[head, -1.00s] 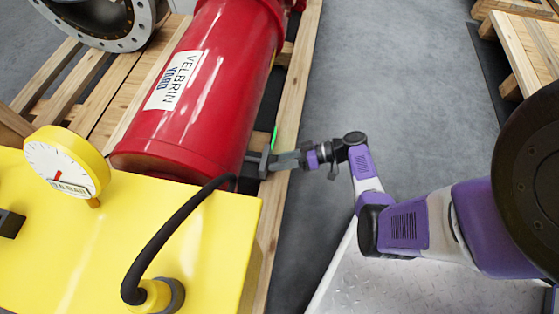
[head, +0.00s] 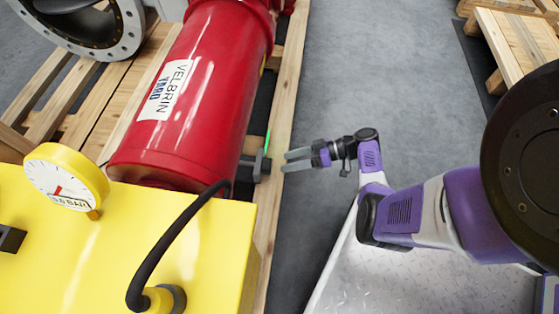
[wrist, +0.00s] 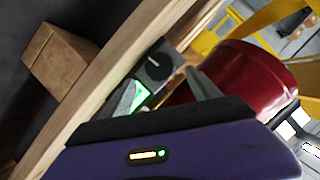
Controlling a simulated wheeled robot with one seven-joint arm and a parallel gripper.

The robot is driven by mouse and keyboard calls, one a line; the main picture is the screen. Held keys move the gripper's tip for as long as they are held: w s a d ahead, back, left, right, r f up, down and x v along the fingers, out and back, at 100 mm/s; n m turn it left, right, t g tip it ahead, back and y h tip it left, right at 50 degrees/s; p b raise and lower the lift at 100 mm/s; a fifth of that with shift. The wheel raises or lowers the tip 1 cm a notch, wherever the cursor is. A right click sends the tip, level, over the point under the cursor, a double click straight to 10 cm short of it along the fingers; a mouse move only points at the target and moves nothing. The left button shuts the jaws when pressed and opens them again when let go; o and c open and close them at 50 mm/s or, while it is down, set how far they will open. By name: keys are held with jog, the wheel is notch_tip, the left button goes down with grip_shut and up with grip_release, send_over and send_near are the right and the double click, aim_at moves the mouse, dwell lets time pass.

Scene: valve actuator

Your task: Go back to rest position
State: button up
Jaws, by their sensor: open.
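My gripper (head: 288,160) is open and empty in the head view, with its grey fingers pointing left. It is just right of a small dark grey fitting (head: 258,166) beside the lower end of the red cylinder (head: 190,100), with a small gap between them. A bright green strip (head: 267,142) shows by the fitting. In the wrist view the dark fitting (wrist: 153,68) has a round face with a slot, and a green-lit part (wrist: 128,97) sits beside it. The purple gripper body hides the lower part of that view.
A yellow box (head: 130,245) with a white-faced gauge (head: 62,182) and a black hose (head: 165,245) stands at lower left. The cylinder lies on a wooden pallet (head: 285,110). Another pallet (head: 520,45) is at upper right. Grey floor (head: 380,70) between the pallets is clear.

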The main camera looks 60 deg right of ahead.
jog(key=shift+v, duration=0.9)
